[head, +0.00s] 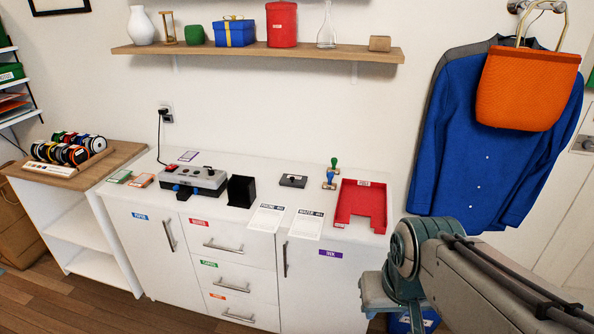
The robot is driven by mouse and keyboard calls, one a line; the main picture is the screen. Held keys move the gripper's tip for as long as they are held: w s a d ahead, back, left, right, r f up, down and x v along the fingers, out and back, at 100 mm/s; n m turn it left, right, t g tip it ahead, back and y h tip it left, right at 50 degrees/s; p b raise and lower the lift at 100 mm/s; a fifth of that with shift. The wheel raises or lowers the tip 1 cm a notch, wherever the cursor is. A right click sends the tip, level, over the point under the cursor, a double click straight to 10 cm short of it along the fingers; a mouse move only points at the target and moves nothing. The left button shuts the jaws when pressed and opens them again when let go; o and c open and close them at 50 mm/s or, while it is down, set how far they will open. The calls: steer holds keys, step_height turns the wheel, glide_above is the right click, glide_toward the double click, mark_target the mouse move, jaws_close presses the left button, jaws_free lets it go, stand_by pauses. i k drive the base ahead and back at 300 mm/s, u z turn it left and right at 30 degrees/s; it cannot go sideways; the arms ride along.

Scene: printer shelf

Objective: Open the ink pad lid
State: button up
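The ink pad (293,181) appears to be the small flat dark case on the white cabinet top, left of the stamps. Its lid looks shut, but the case is too small to be certain. A green-handled stamp (334,164) and a blue-handled stamp (329,178) stand just to its right. A bent part of my arm is at the lower right, in front of the cabinet and well apart from the ink pad. My gripper's fingers cannot be made out.
A red tray (345,218) lies right of two paper sheets near the cabinet's (343,276) front. A black holder (241,191) and a grey machine (197,178) stand to the left. A wooden shelf (340,55) with vases and boxes hangs above. A blue jacket (470,165) hangs at right.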

mark_target(293, 180)
steer(key=z, duration=0.35)
steer(key=i, duration=1.25)
steer(key=u, duration=0.65)
